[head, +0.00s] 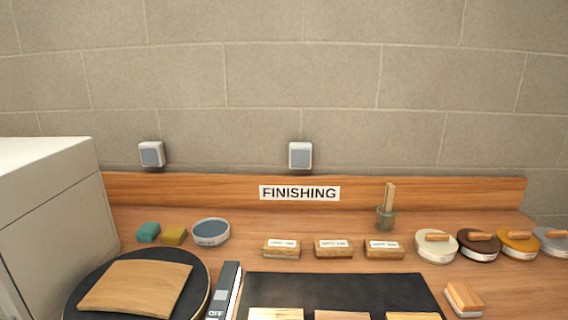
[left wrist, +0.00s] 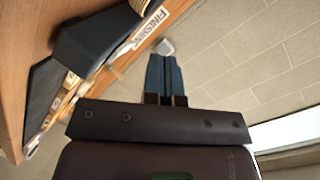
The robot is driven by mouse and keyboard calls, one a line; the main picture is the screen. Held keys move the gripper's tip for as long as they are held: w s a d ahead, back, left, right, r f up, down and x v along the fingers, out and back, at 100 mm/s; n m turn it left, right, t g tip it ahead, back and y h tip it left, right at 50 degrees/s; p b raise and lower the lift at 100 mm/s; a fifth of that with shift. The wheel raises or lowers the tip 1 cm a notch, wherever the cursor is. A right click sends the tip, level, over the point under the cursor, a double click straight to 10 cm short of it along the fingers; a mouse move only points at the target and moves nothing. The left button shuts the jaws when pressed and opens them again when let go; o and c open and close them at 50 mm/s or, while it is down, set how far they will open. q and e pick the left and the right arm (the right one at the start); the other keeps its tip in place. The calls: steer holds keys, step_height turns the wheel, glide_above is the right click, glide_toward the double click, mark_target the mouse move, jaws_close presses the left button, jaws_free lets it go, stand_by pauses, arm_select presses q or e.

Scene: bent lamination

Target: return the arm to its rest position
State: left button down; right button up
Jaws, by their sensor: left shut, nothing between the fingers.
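My left gripper (left wrist: 165,75) shows in the left wrist view with its two dark fingers together and nothing between them. It points toward the block wall, apart from the bench. Neither of my arms shows in the head view, and my right gripper is in no view. A curved wooden panel (head: 138,287) lies on a round black turntable (head: 202,300) at the lower left of the head view.
A wooden bench (head: 350,212) carries sponges (head: 148,232), a blue-grey dish (head: 210,232), labelled blocks (head: 333,248), a brush pot (head: 386,217), several round tins (head: 436,246) and a black mat (head: 340,290). A pale cabinet (head: 55,225) stands at left. Space above the bench is clear.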

arm_select(q)
steer(key=s+a+f+n+g, duration=0.4)
steer(key=s+f+n+g, duration=0.25)
steer(key=s, duration=0.35)
steer(key=s+a+f+n+g, duration=0.45)
steer(key=s+f, duration=0.35)
steer(key=s, duration=0.2)
steer(key=w+d+f+t, duration=0.1)
steer(key=w+f+t, duration=0.5)
steer(key=f, duration=0.3)
steer(key=shift+w+f+m+t, duration=0.3)
steer(key=shift+f+t, duration=0.1)
steer(key=shift+t, duration=0.2)
